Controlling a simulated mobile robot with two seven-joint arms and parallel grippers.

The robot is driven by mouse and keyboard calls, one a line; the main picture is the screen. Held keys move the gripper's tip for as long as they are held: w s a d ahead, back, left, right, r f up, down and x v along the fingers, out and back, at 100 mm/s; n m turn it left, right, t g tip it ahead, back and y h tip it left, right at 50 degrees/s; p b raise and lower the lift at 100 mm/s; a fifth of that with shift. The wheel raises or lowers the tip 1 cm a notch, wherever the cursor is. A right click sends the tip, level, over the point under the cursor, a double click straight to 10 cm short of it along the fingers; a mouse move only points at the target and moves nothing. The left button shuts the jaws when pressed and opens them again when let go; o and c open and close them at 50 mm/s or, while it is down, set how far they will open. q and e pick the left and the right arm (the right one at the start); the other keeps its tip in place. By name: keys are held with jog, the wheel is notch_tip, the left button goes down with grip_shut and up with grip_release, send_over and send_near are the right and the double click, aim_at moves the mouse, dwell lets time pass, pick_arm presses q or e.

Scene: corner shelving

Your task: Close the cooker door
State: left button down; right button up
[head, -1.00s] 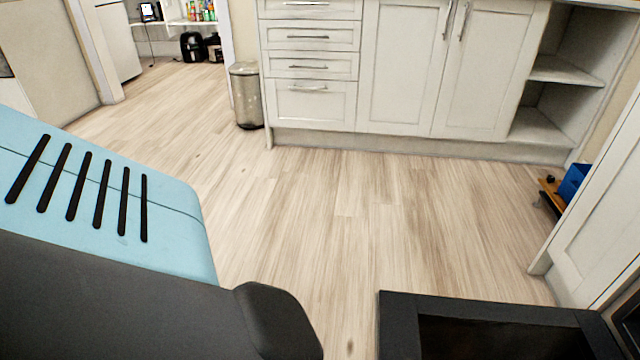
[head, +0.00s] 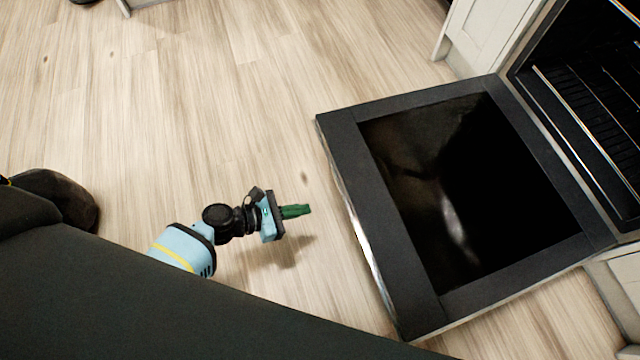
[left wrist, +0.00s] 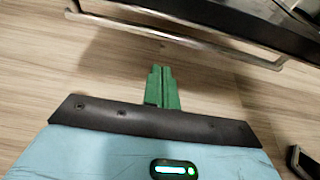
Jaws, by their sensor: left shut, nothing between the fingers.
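The cooker door (head: 349,177) is black-framed with a dark glass pane and hangs wide open, folded down above the floor. Its metal handle bar (head: 358,228) runs along its outer edge. My left gripper (head: 307,210), with green fingers, is shut and empty, a little to the left of the door's outer edge and apart from it. In the left wrist view the green fingers (left wrist: 163,75) point toward the handle bar (left wrist: 180,38), with a gap between them. My right gripper is not in view.
The cooker's open cavity (head: 590,90) with wire racks is at the upper right. A white cabinet (head: 485,35) stands beside it. Bare wooden floor (head: 220,110) spreads to the left of the door. A dark object shows at the right of the wrist view (left wrist: 303,160).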

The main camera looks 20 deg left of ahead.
pick_arm(q)
jog(key=w+d+b, duration=0.5)
jog(key=d, duration=0.2)
jog(key=shift+w+d+r, duration=0.2)
jog(key=shift+d, duration=0.1)
dwell(0.4)
dwell(0.4)
